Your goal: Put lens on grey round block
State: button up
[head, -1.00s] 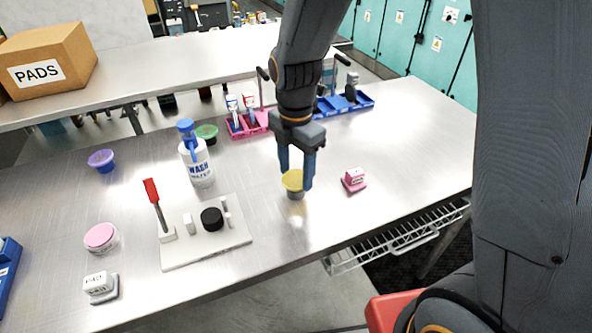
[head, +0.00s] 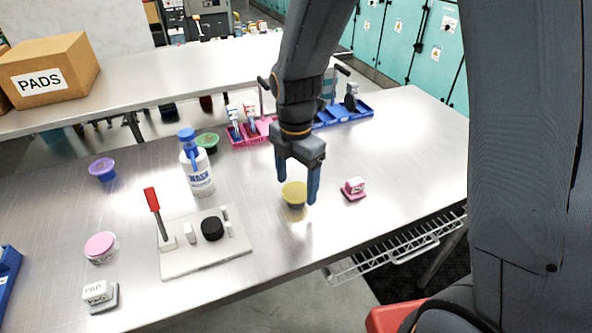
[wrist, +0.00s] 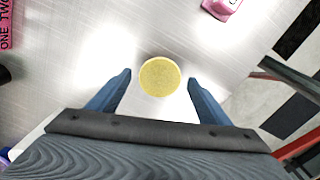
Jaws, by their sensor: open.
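The yellow disc, which looks like the lens (head: 294,192), lies flat on top of the grey round block (head: 295,206) on the steel table. In the wrist view the yellow disc (wrist: 160,77) shows from above as a full circle, covering the block below. My gripper (head: 297,191) is over it, pointing down, fingers spread on either side of it. In the wrist view there is a gap between the disc and each finger, so my gripper (wrist: 158,88) is open and holds nothing.
A pink stamp (head: 353,188) stands close on the right. On the left are a white plate with a red-handled lever (head: 205,262), a wash bottle (head: 196,170) and several coloured round pots. Pink and blue trays (head: 345,116) lie behind. The table's front right is clear.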

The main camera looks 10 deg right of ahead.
aim_at(296, 190)
notch_tip(296, 190, up, 12)
jog(key=b, duration=0.3)
jog(key=s+d+f+m, duration=0.2)
jog(key=d+f+m, duration=0.1)
jog(key=m, duration=0.5)
jog(key=s+d+f+m+t, duration=0.1)
jog(key=s+d+f+m, duration=0.1)
jog(key=d+m, duration=0.3)
jog(key=s+d+f+m, duration=0.3)
jog(key=d+f+m, duration=0.1)
jog(key=m, duration=0.7)
jog(key=shift+s+d+f, duration=0.1)
jog(key=shift+d+f, duration=0.05)
jog(key=shift+f, duration=0.1)
jog(key=shift+s+d+f+m+t, duration=0.2)
jog(key=shift+m+t, duration=0.1)
jog(key=shift+m, duration=0.3)
jog(key=shift+f+b, duration=0.6)
jog(key=shift+f, duration=0.05)
